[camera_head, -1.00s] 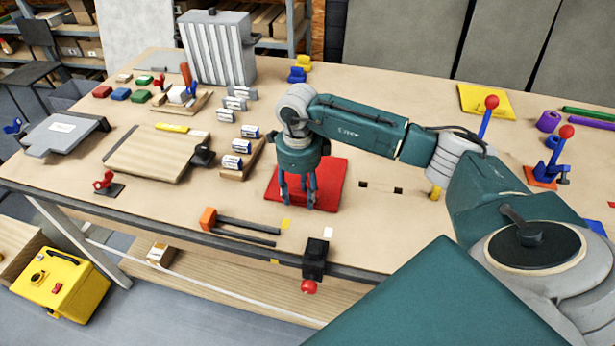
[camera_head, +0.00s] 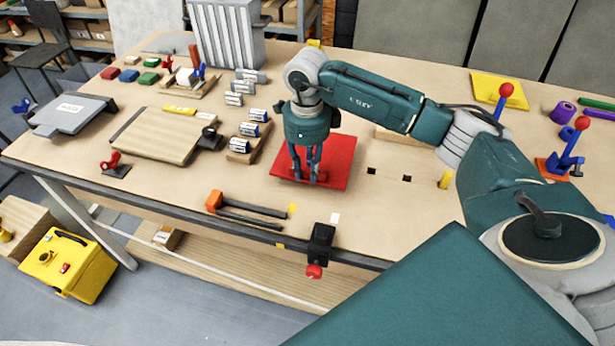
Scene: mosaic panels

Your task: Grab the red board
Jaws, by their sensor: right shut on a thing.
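The red board (camera_head: 335,168) lies flat on the workbench (camera_head: 230,185), near the middle of the view. My right gripper (camera_head: 307,177) points straight down over the left part of the board. Its fingers are close together and shut on the red board. The fingers hide a part of the board's surface, and the exact contact is hard to see. My left gripper is not in view.
A wooden board (camera_head: 165,137) and white labelled blocks (camera_head: 249,130) are to the left. A yellow board (camera_head: 497,88) is at the back right.

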